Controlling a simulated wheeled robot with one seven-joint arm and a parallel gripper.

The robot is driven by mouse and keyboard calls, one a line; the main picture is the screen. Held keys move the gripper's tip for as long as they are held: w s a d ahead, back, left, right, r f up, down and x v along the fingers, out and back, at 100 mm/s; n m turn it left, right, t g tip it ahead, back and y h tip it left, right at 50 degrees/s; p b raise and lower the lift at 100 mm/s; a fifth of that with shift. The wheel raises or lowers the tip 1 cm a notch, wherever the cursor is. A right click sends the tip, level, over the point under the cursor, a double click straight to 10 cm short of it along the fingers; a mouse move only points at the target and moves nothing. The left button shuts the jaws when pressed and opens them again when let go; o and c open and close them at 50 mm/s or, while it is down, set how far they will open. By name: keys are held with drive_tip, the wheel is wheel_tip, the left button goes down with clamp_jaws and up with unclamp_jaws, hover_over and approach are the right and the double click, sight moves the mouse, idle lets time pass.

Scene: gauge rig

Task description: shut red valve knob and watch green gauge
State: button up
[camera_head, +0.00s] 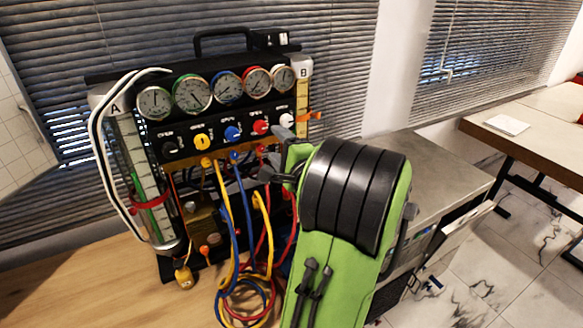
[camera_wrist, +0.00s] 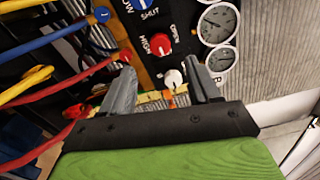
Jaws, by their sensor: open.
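The red valve knob (camera_head: 261,126) is on the front panel of the gauge rig, second from the right in the knob row. It also shows in the wrist view (camera_wrist: 160,43), beyond the fingertips and apart from them. The green-rimmed gauge (camera_head: 193,94) is second from the left in the gauge row; its needle is too small to read surely. It is outside the wrist view. My gripper (camera_head: 284,165) is open in front of the panel's lower right, below the red knob. In the wrist view my gripper (camera_wrist: 163,70) has the white knob (camera_wrist: 173,78) showing between its fingers.
Yellow, blue and red hoses (camera_head: 240,230) hang below the panel, left of my gripper. A clear cylinder (camera_head: 145,185) stands at the rig's left. The blue knob (camera_head: 232,133) is left of the red one. A grey-topped counter (camera_head: 440,170) lies right of my arm.

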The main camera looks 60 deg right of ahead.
drive_tip(key=b+v, duration=0.2)
drive_tip(key=v, duration=0.6)
drive_tip(key=shift+w, duration=0.15)
drive_tip(key=w+a+f+n+g+y, duration=0.1)
drive_tip(key=w+a+f+n+y, duration=0.2)
drive_tip(key=a+n, duration=0.3)
drive_tip(key=w+a+f+n+g+y, duration=0.2)
drive_tip(key=w+a+n+y, duration=0.2)
drive_tip(key=a, duration=0.4)
drive_tip(key=w+a+f+n+g+y, duration=0.1)
drive_tip(key=w+a+f+n+y, duration=0.2)
drive_tip(key=a+n, duration=0.3)
drive_tip(key=s+a+f+n+g, duration=0.2)
drive_tip(key=s+a+n+g, duration=0.3)
drive_tip(key=s+a+n, duration=0.5)
drive_tip(key=s+a, duration=0.1)
drive_tip(key=s, duration=0.1)
drive_tip(key=shift+s+a+f+g+h, duration=0.25)
drive_tip(key=shift+s+f+g+h, duration=0.1)
drive_tip(key=shift+f+g+h, duration=0.05)
